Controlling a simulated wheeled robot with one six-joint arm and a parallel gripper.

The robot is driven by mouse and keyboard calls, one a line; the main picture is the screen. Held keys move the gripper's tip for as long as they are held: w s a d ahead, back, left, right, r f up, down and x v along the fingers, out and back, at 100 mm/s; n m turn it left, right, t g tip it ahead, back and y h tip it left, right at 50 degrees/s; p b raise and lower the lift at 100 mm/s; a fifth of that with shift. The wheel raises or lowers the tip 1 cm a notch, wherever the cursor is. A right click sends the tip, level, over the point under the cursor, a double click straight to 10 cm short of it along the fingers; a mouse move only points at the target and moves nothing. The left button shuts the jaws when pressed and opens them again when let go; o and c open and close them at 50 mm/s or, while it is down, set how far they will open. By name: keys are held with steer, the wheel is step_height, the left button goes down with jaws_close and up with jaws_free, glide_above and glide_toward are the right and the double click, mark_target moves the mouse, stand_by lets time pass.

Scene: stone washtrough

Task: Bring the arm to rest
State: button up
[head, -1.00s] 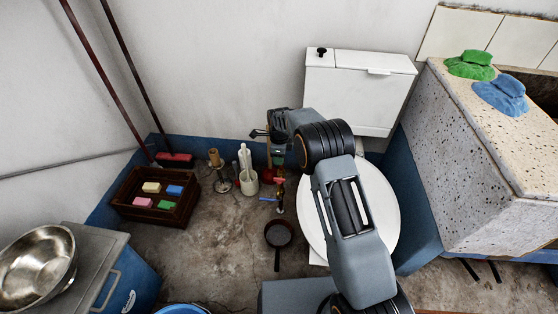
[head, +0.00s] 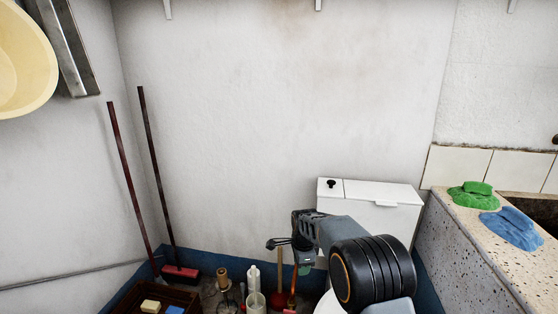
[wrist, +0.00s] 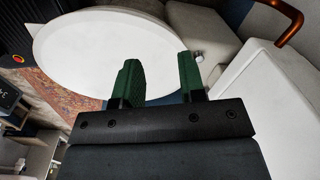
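My gripper (head: 277,243) is in front of the toilet, at the left of its white cistern (head: 392,194) in the head view. In the wrist view its two green-padded fingers (wrist: 160,82) stand apart with nothing between them. My arm comes up from the lower right of the head view, bent at a large dark joint. The white toilet lid (wrist: 100,50) lies beyond the fingers in the wrist view. My gripper holds nothing.
Two long-handled brooms (head: 160,190) lean in the left corner. A plunger (head: 280,272), a white bottle (head: 254,277) and a wooden crate (head: 130,295) stand on the floor below. The stone trough (head: 463,250) at right bears a green cloth (head: 471,195) and a blue cloth (head: 512,228).

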steer(key=s+d+r+n+t+p, duration=0.1)
steer(key=s+d+r+n+p, duration=0.15)
steer(key=s+r+p, duration=0.4)
steer(key=s+d+r+n+p, duration=0.1)
steer(key=s+r+n, duration=0.2)
steer(key=r, duration=0.7)
steer(key=s+d+r+n+t+p, duration=0.1)
steer(key=s+d+r+n+p, duration=0.2)
steer(key=r, duration=0.6)
steer(key=s+d+r+n+p, duration=0.1)
steer(key=s+r+n+p, duration=0.2)
steer(key=s, duration=0.4)
steer(key=s+d+r+n+p, duration=0.1)
steer(key=s+r+n+p, duration=0.3)
steer(key=s+r+p, duration=0.2)
steer(key=shift+s+d+t+p, duration=0.2)
steer(key=shift+s+t+p, duration=0.3)
steer(key=shift+s, duration=0.75)
steer(key=shift+r+n, duration=0.1)
steer(key=shift+n, duration=0.15)
